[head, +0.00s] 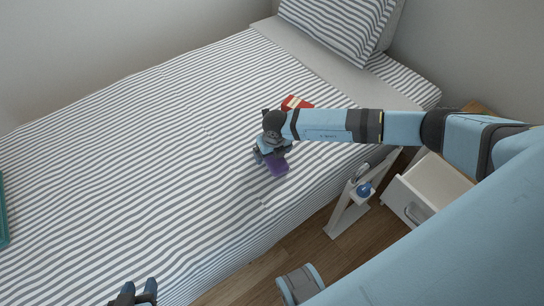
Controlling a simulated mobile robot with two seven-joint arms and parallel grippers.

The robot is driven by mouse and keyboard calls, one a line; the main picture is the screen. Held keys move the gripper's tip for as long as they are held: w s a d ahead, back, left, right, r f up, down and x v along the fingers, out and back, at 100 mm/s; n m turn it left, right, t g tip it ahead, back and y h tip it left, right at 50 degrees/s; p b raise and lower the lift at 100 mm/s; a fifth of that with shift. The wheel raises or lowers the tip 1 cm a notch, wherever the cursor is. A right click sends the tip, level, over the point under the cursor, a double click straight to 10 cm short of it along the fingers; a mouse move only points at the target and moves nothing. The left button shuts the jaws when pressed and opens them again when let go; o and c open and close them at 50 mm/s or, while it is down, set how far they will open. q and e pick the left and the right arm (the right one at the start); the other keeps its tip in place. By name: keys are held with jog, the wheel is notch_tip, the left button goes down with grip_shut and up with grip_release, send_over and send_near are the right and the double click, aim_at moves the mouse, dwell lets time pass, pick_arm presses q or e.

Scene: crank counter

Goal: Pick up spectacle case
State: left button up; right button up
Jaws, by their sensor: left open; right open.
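A small purple object (277,168), which looks like the spectacle case, lies on the striped bed (150,150) near its right edge. My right gripper (272,156) is over it, with its fingers open and pointing down at the case. The gripper hides the case's far part, and I cannot tell whether the fingers touch it. My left gripper (140,291) is open and empty at the bottom edge of the view, far from the case.
A red object (296,103) lies on the bed just behind my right forearm. A striped pillow (340,25) is at the bed's head. Right of the bed are a white stand with a blue ball (364,189) and an open white drawer (432,188). A teal object (2,212) is at the left edge.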

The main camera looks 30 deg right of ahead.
jog(key=shift+f, duration=0.4)
jog(key=shift+c, duration=0.4)
jog(key=c, duration=1)
jog(key=shift+o, duration=0.2)
jog(key=shift+r, duration=0.1)
